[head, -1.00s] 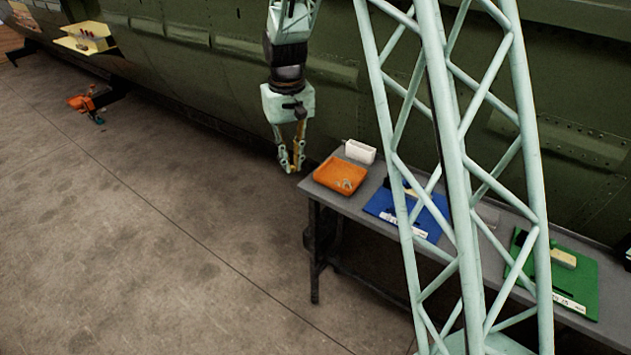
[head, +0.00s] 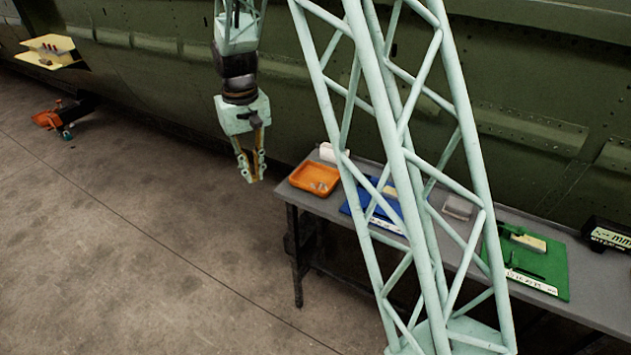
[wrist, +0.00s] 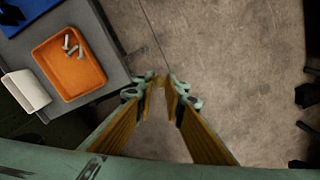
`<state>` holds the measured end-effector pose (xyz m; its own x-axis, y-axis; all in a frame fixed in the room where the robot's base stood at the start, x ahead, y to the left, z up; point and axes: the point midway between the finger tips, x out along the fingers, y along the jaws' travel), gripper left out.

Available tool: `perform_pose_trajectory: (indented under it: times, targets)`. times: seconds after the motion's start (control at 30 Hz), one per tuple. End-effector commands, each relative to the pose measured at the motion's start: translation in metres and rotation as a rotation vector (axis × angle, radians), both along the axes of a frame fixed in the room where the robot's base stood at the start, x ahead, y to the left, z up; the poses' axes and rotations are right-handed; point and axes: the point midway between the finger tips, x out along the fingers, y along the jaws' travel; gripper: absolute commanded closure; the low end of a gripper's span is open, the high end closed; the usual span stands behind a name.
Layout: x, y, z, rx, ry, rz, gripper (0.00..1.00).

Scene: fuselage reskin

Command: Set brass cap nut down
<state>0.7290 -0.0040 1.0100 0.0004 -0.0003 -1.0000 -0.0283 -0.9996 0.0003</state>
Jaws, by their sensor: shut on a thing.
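My gripper (head: 251,178) hangs pointing down, left of the workbench's left end in the head view. In the wrist view its fingers (wrist: 159,90) close in around a small brownish-gold piece, the brass cap nut (wrist: 158,79), held at the tips. The nut is small and partly hidden by the fingertips, and I cannot make it out in the head view. Below the fingertips in the wrist view is bare concrete floor.
The grey bench (head: 300,210) carries an orange tray (head: 296,187) with several small metal fasteners, a white box (head: 328,152), a blue mat (head: 354,207) and a green mat (head: 553,270). My lattice column crosses the head view.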

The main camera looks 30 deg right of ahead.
Motion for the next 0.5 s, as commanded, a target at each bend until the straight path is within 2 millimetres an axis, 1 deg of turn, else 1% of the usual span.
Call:
perform_pose_trajectory:
  times: [0.17, 0.27, 0.5]
  targets:
    - [-0.004, -0.014, -0.003, 0.000, 0.001, -0.096, 0.95]
    - [-0.007, -0.027, -0.007, 0.000, 0.002, -0.186, 0.95]
    - [-0.020, -0.064, -0.019, 0.000, 0.002, -0.464, 0.95]
